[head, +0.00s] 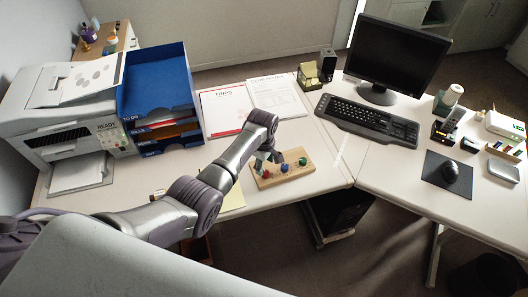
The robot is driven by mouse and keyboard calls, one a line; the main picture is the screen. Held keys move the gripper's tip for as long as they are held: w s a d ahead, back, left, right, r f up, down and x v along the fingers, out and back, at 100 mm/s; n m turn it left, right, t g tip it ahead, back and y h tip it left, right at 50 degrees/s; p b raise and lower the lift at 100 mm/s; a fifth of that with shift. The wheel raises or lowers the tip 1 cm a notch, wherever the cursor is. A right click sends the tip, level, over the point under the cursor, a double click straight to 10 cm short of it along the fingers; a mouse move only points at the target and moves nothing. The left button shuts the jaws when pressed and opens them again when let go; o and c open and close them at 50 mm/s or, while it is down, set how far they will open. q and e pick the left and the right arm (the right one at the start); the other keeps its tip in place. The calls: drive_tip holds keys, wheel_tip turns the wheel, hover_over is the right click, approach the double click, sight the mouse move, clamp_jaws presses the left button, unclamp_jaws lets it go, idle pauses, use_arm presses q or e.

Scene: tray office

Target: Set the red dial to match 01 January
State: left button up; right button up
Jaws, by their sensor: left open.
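A wooden board (296,175) lies on the desk and carries small coloured knobs. The red dial (265,173) is at its left, a blue knob (284,169) in the middle and a green knob (302,161) at the right. My left gripper (270,158) is open, just above and behind the board's left part, close to the red dial. Whether it touches the dial is too small to tell. The dial's setting and any date markings cannot be read. My right gripper is not in view.
Papers (225,110) lie behind my left arm, beside a stacked blue tray (155,80) and a printer (60,112). A keyboard (367,120) and monitor (397,58) stand to the right. The desk just right of the board is clear, near its front edge.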

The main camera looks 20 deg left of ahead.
use_arm(q)
wheel_tip(320, 180, up, 7)
drive_tip(key=shift+s, duration=0.2)
drive_tip(key=shift+r, duration=0.1)
idle(0.4)
